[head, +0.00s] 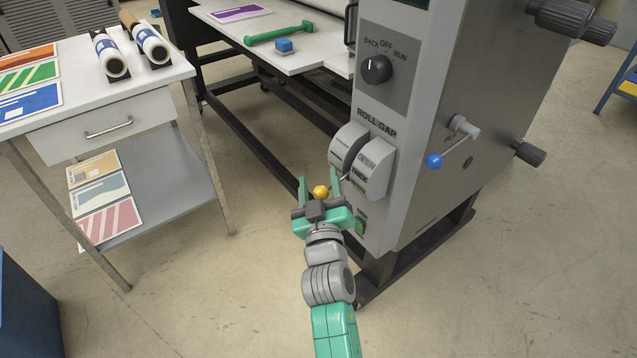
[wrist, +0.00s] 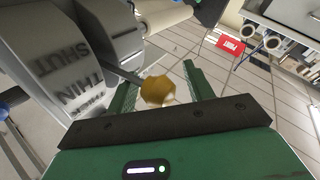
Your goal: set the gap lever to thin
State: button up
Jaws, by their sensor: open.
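The gap lever's yellow knob (head: 321,191) stands out on a thin rod from the slot between two rounded grey covers below the ROLL GAP label. In the head view the rod is low on the scale, about level with THICK; the exact mark is unclear. The right cover's scale (head: 376,165) shows OPEN and THICK. SHUT, THIN and THICK show on the scale in the wrist view (wrist: 70,75). My gripper (head: 319,178) is open, with the knob between its fingers. The wrist view shows gaps beside the knob (wrist: 157,90); no grip is visible.
The machine's panel holds a BACK/OFF/RUN dial (head: 377,69) above the covers and a green switch (head: 360,226) below. A blue-knobbed crank (head: 434,160) sticks out on its right side. A white table (head: 150,80) stands left, with open floor between.

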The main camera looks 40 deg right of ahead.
jog(key=v, duration=0.7)
jog(key=shift+s+a, duration=0.25)
jog(key=shift+s, duration=0.1)
